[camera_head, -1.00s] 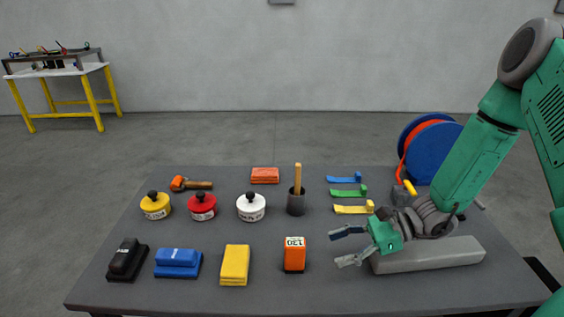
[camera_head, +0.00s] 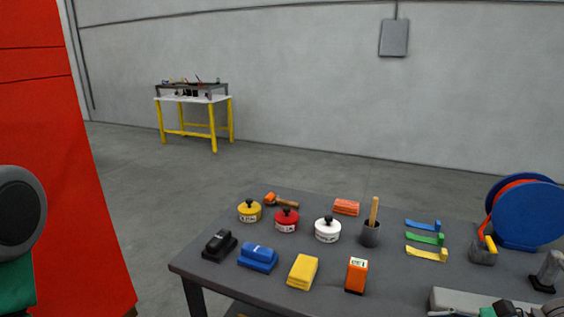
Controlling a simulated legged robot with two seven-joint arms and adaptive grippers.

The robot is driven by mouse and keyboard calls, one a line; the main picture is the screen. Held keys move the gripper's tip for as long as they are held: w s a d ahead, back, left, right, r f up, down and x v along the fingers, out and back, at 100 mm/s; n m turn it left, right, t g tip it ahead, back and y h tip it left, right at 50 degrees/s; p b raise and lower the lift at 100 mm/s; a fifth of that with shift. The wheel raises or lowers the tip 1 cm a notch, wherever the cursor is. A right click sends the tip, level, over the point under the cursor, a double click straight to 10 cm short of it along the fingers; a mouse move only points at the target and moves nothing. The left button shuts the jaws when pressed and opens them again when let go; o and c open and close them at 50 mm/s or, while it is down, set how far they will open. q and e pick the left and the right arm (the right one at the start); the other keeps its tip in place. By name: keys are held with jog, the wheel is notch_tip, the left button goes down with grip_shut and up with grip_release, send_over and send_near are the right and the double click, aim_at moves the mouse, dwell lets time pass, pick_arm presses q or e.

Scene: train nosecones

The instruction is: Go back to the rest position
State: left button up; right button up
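The dark table (camera_head: 330,270) stands at the lower right of the head view. My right arm shows only as small green and black parts at the bottom edge, in front of the long grey block (camera_head: 450,298). Its fingers are out of the picture. A dark round joint and a green link of my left arm show at the left edge. My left gripper is out of view.
The table holds yellow (camera_head: 250,211), red (camera_head: 286,220) and white (camera_head: 328,229) pots, sanding blocks, coloured clips and a blue reel (camera_head: 530,212). A tall red panel (camera_head: 60,150) stands at left. A yellow-legged bench (camera_head: 194,99) stands far back, with open floor before it.

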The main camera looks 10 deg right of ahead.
jog(key=s+a+f+n+g+h+b, duration=0.2)
jog(key=s+f+n+g+h+b, duration=0.8)
jog(key=s+f+n, duration=1.05)
pick_arm(q)
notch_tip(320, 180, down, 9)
jog(key=p, duration=0.1)
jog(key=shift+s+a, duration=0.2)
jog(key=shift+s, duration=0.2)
pick_arm(e)
jog(key=w+a+f+n+t+h, duration=0.1)
jog(key=w+a+f+n+t, duration=0.1)
jog(key=a, duration=0.4)
jog(key=shift+w+a+f+n+t+h, duration=0.25)
jog(key=shift+f+n+t, duration=0.4)
jog(key=shift+n+t, duration=0.35)
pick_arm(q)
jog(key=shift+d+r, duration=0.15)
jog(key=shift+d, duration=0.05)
pick_arm(e)
jog(key=shift+d, duration=0.15)
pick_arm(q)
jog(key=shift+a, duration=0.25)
pick_arm(e)
jog(key=shift+a, duration=0.3)
